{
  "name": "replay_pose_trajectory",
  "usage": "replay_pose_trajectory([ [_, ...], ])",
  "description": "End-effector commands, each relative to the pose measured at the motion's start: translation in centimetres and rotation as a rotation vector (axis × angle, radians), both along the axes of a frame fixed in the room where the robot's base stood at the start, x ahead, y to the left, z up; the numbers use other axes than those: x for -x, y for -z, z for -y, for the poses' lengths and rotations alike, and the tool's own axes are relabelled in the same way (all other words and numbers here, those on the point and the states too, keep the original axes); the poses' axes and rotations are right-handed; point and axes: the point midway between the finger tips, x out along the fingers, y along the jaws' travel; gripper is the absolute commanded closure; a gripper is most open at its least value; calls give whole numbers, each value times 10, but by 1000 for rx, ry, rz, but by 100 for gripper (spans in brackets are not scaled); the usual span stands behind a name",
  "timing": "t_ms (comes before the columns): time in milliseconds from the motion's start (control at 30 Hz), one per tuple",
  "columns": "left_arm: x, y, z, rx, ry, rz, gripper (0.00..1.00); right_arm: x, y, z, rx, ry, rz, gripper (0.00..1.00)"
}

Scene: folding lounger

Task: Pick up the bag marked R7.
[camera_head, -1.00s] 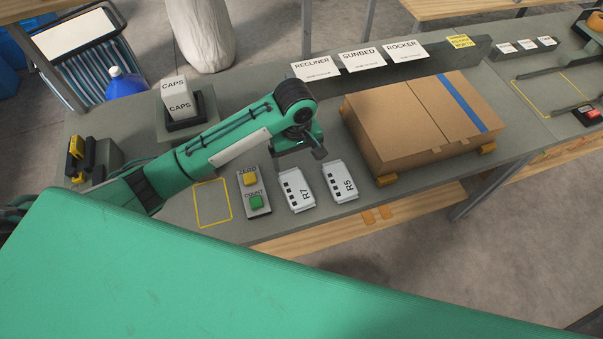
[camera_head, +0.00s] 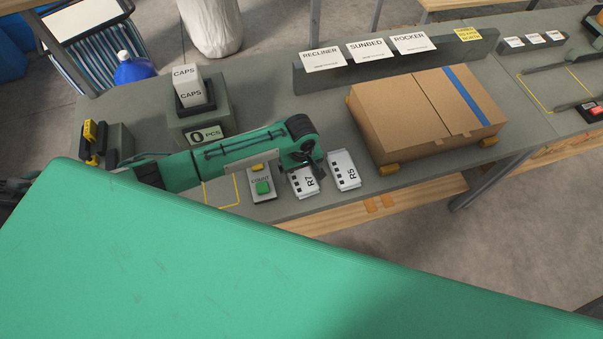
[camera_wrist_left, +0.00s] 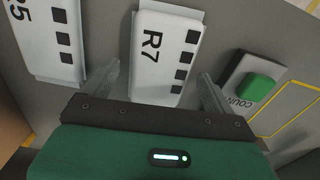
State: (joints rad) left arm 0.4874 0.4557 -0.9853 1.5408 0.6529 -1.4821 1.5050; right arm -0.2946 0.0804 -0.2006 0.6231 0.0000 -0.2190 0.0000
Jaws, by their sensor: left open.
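The bag marked R7 (camera_head: 305,184) is a flat white packet with black squares, lying on the grey bench. In the left wrist view the R7 bag (camera_wrist_left: 162,52) lies between the two open fingers of my left gripper (camera_wrist_left: 160,88), one finger on each side. In the head view my left gripper (camera_head: 312,170) is over the far part of the bag and partly hides it. I cannot tell whether the fingers touch the bag. My right gripper is not in view.
A similar bag marked R5 (camera_head: 345,172) lies close to the right. A button box with a green button (camera_head: 263,187) stands close to the left. A cardboard box (camera_head: 400,120) stands further right. A CAPS box (camera_head: 190,90) stands behind on the left.

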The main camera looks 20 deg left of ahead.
Motion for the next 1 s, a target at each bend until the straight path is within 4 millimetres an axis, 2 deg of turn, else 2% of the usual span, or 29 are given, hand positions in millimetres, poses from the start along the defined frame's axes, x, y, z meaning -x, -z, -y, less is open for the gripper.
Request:
replay_pose_trajectory([
  [100, 0, 3, 0, 0, 1, 0, 11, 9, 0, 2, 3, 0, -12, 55],
  [267, 0, 3, 0, 1, 1, 1, 11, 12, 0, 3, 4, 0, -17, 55],
  [500, 0, 3, 0, 0, 0, 0, 58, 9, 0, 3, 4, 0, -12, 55],
  [833, 0, 1, 0, 0, 0, 1, 60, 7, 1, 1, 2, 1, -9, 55],
  [1000, -1, -11, 0, 2, 0, 3, 60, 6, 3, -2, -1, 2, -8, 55],
])
